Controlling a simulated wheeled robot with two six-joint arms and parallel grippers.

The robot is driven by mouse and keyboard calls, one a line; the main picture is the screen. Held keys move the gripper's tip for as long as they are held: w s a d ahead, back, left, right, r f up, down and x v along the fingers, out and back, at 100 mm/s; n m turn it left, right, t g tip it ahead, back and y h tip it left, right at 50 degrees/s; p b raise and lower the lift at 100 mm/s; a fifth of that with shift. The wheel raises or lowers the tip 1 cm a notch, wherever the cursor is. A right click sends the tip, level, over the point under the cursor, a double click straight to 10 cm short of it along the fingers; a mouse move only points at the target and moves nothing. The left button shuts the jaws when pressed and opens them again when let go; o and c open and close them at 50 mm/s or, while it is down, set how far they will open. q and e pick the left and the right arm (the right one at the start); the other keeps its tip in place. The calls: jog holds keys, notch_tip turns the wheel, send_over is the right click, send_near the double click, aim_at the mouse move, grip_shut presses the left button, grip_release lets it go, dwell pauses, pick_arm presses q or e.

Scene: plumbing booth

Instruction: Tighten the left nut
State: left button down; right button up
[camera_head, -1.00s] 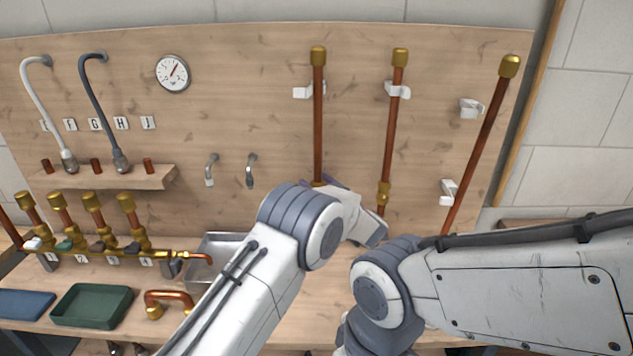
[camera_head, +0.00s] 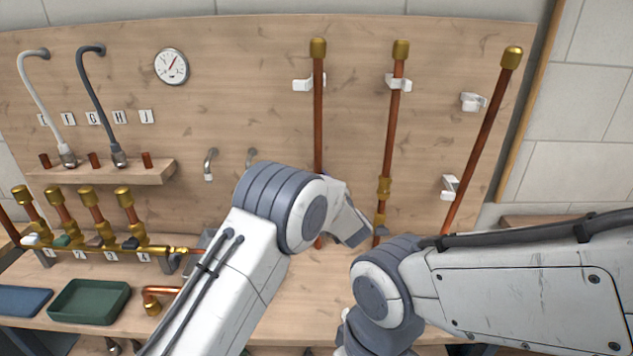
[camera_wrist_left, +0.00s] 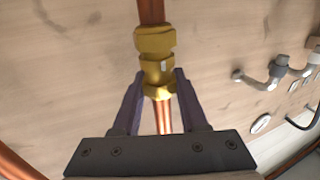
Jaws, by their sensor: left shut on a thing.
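The left copper pipe (camera_head: 319,120) runs down the wooden board and passes behind my left arm. In the left wrist view, a brass fitting with its nut (camera_wrist_left: 158,72) sits on a copper pipe. My left gripper (camera_wrist_left: 159,80) has its two purple fingers on either side of the fitting's lower nut and is shut on it. In the head view my left wrist hides the gripper and this fitting. My right arm (camera_head: 500,285) comes in from the right, and its gripper is out of sight.
A middle pipe (camera_head: 391,135) with brass fittings (camera_head: 384,186) and a tilted right pipe (camera_head: 490,120) stand close by on the right. A valve manifold (camera_head: 100,247), a green tray (camera_head: 88,302) and a copper elbow (camera_head: 155,297) are on the left. My two arms are close together.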

pick_arm(q)
jog(key=m+h+b, duration=0.2)
jog(key=h+b, duration=0.1)
jog(key=m+h+b, duration=0.2)
jog(key=h, duration=0.1)
jog(key=m+h+b, duration=0.2)
jog(key=h+b, duration=0.1)
jog(key=shift+f+t+h+b, duration=0.3)
jog(key=shift+b, duration=0.05)
jog(key=shift+a+m+h+b, duration=0.1)
jog(key=shift+m+h+b, duration=0.2)
jog(key=shift+m+h, duration=0.25)
jog(key=shift+r+m+h, duration=0.2)
jog(key=shift+m+h, duration=0.15)
jog(key=shift+h, duration=0.3)
jog(key=shift+r+m+g+h+p, duration=0.2)
jog(key=shift+m+g+h+p, duration=0.1)
jog(key=shift+m+g+h, duration=0.7)
jog(key=m+g+h+p, duration=0.3)
jog(key=h+p, duration=0.2)
jog(key=shift+d+r+m+g, duration=0.2)
jog(key=shift+m+g, duration=0.2)
jog(key=shift+s+d+f+m+g+h+p, duration=0.1)
jog(key=shift+d+f+m+g+h+p, duration=0.05)
jog(key=shift+m+g+h+p, duration=1.15)
